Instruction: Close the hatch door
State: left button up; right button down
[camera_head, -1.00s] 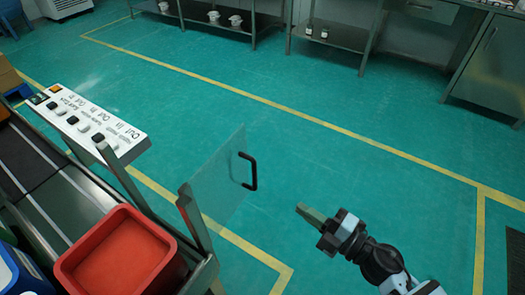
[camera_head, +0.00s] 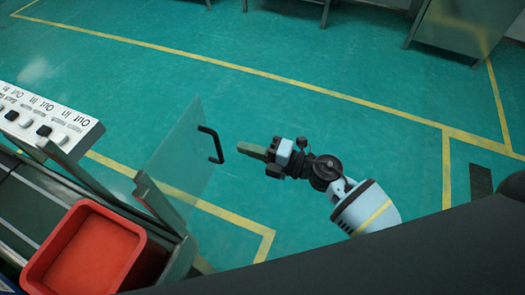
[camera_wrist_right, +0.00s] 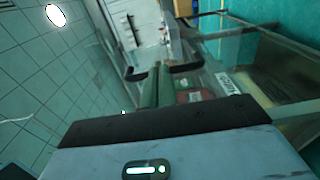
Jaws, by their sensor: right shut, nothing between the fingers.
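The hatch door is a clear panel (camera_head: 180,155) standing open, swung out from the metal frame on the right side of the machine. Its black handle (camera_head: 214,146) is on the outer side of the panel. My right gripper (camera_head: 243,149) is shut and empty, its green fingers pointing left at the handle with a small gap in the head view. In the right wrist view the shut fingers (camera_wrist_right: 157,84) show in front of the dark handle (camera_wrist_right: 184,69), hiding its middle; whether they touch cannot be told. My left gripper is not in view.
A red bin (camera_head: 85,250) sits on the machine beside the hatch frame. A white control panel (camera_head: 45,118) with black switches is at the left. The green floor (camera_head: 310,120) around my gripper is clear. Steel cabinets stand at the back.

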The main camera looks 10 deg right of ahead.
aim_at(209, 137)
jog(key=x, duration=0.7)
jog(key=shift+w+a, duration=0.2)
jog(key=shift+a, duration=0.05)
